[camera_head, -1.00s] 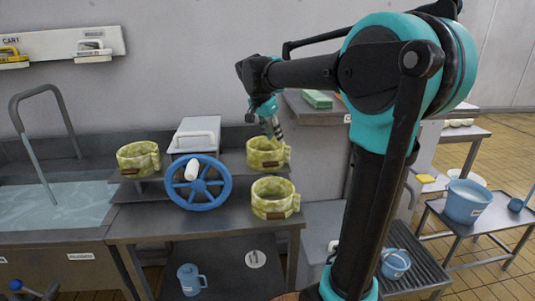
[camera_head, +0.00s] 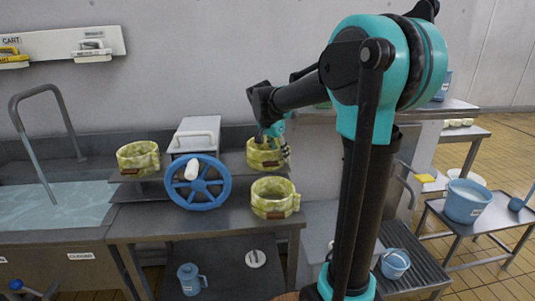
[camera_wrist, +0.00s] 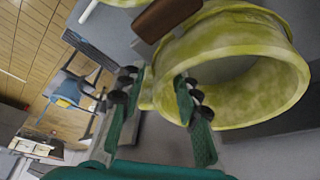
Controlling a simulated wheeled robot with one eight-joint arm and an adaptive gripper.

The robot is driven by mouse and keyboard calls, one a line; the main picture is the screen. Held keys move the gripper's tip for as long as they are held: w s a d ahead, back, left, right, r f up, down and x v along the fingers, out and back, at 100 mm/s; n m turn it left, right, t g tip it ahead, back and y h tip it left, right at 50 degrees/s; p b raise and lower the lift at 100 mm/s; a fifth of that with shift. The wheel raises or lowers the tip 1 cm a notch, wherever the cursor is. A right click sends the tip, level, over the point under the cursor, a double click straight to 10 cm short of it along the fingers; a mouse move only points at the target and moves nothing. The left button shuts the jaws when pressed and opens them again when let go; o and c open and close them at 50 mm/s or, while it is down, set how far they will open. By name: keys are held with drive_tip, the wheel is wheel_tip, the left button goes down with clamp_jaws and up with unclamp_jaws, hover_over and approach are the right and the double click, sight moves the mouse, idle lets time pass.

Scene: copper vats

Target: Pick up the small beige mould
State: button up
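Three similar mottled yellow-green ring moulds with side handles stand by the sink; none looks clearly smaller or plain beige. One is at the back right (camera_head: 262,160), one at the front right (camera_head: 272,200) and one at the left (camera_head: 137,158). My gripper (camera_head: 275,132) is at the back right mould, overlapping its right side. In the wrist view my gripper (camera_wrist: 158,98) is open, with its two fingers apart. A ring mould (camera_wrist: 230,50) fills the right side there. The right finger overlaps its opening and the left finger is outside its wall. I cannot tell whether they touch.
A blue handwheel (camera_head: 197,200) stands between the left and right moulds, before a metal box (camera_head: 195,135). The sink (camera_head: 55,210) is at the left. A blue bucket (camera_head: 466,203) stands on a stand at the right.

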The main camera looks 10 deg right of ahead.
clamp_jaws()
drive_tip(key=shift+r, duration=0.15)
idle(0.4)
